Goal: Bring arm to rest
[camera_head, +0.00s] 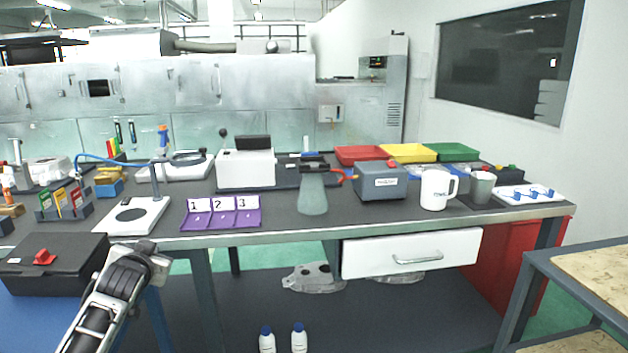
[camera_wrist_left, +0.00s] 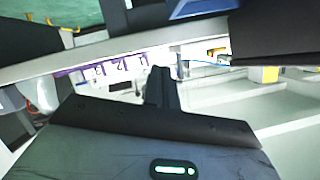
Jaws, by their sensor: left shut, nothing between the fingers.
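My left arm comes in from the lower left of the head view. Its gripper (camera_head: 152,262) is in front of the workbench (camera_head: 290,225), beside the black case (camera_head: 50,262) with a red latch. In the left wrist view the fingers (camera_wrist_left: 160,78) are together, with nothing between them. That view also shows the bench edge and the purple numbered tray (camera_wrist_left: 110,68). My right arm and gripper are not in view.
On the bench stand the purple numbered tray (camera_head: 222,213), a white scale (camera_head: 132,216), a grey-blue box (camera_head: 381,182), a white mug (camera_head: 435,188) and coloured trays. A white drawer (camera_head: 411,252) is open below. A shelf table (camera_head: 575,285) stands at right.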

